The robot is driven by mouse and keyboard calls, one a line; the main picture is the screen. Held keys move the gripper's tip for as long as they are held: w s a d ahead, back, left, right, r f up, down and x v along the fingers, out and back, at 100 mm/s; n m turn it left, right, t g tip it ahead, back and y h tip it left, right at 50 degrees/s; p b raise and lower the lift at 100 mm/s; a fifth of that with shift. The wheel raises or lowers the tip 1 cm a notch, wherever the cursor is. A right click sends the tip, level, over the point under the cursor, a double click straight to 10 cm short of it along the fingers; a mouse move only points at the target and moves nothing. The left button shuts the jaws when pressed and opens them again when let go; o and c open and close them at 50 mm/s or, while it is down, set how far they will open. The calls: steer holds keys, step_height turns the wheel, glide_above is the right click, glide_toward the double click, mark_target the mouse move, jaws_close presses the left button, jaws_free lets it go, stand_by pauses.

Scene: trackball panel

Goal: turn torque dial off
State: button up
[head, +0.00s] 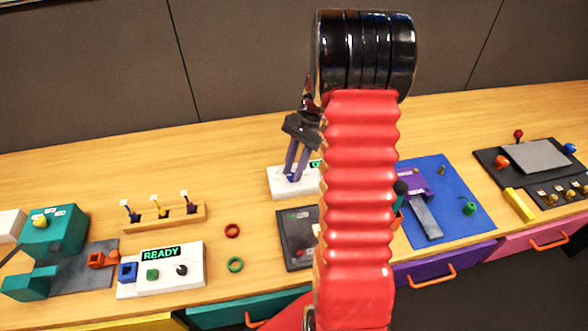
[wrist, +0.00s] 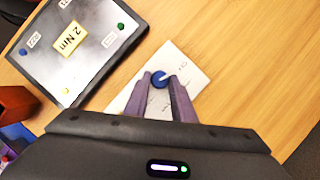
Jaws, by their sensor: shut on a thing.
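The torque dial is a round blue knob (wrist: 160,79) with a white pointer line, on a white panel (wrist: 190,65) with small dark markings. In the wrist view the two purple fingers of my gripper (wrist: 160,84) lie on either side of the dial, shut on it. In the head view my gripper (head: 297,174) reaches down to the white panel (head: 280,193) at mid-table. There the fingers hide most of the dial. A green-lit display (head: 315,164) on that panel is partly hidden by my red arm. The panel markings are too small to read surely.
A dark-framed panel (wrist: 98,62) with a "2 Nm" label and coloured buttons lies next to the dial panel. In the head view a "READY" box (head: 190,255), a peg stand (head: 180,216) and two rings stand left; a blue mat (head: 460,200) lies right.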

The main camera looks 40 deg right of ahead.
steer(key=shift+w+n+g, duration=0.2)
steer(key=shift+n+g, duration=0.1)
steer(key=shift+n, duration=0.8)
steer(key=o, duration=1.1)
steer(key=shift+c, duration=0.2)
steer(key=v, duration=1.3)
steer(key=shift+r, duration=0.4)
steer(key=shift+w+a, duration=0.1)
